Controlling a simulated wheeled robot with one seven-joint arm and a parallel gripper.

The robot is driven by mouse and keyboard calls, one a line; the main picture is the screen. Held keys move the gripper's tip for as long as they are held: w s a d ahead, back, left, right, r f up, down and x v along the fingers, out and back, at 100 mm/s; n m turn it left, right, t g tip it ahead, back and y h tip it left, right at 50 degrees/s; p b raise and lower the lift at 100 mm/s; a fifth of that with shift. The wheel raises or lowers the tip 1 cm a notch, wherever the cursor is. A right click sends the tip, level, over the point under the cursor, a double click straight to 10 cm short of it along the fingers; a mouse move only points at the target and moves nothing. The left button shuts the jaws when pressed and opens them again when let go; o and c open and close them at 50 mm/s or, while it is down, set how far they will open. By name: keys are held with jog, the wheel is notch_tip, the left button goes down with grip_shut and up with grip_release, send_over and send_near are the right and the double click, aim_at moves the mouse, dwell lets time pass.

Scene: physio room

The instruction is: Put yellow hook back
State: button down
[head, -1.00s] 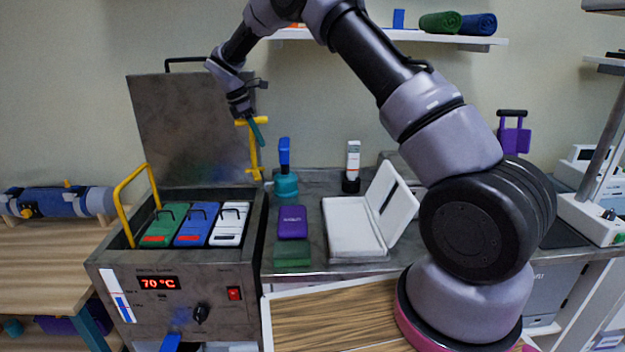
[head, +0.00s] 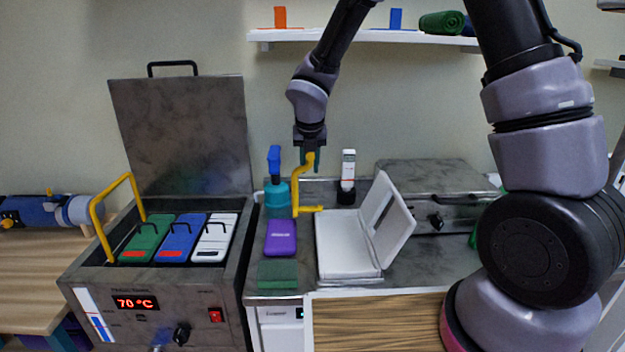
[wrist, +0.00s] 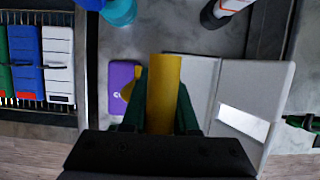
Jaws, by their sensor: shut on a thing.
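The yellow hook (head: 297,190) is held upright in my gripper (head: 308,156), above the counter between the teal bottle and the white case. Its lower end bends to the right. In the wrist view the hook (wrist: 163,85) is squeezed between the two dark green fingers of my gripper (wrist: 160,105). The hook's lower part is mostly hidden there, with a yellow bit showing left of the fingers. I cannot tell which spot is the hook's own holder.
An open heater (head: 165,285) holds green, blue and white packs; its yellow handle (head: 97,222) stands up. A teal bottle (head: 277,195), purple pack (head: 281,238), open white case (head: 345,262) and white-topped bottle (head: 348,170) crowd the counter. A shelf (head: 360,37) hangs above.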

jog(key=w, duration=1.7)
notch_tip(320, 180, down, 7)
jog(key=shift+f, duration=0.1)
jog(key=c, duration=0.7)
grip_release()
jog(key=shift+a, duration=0.1)
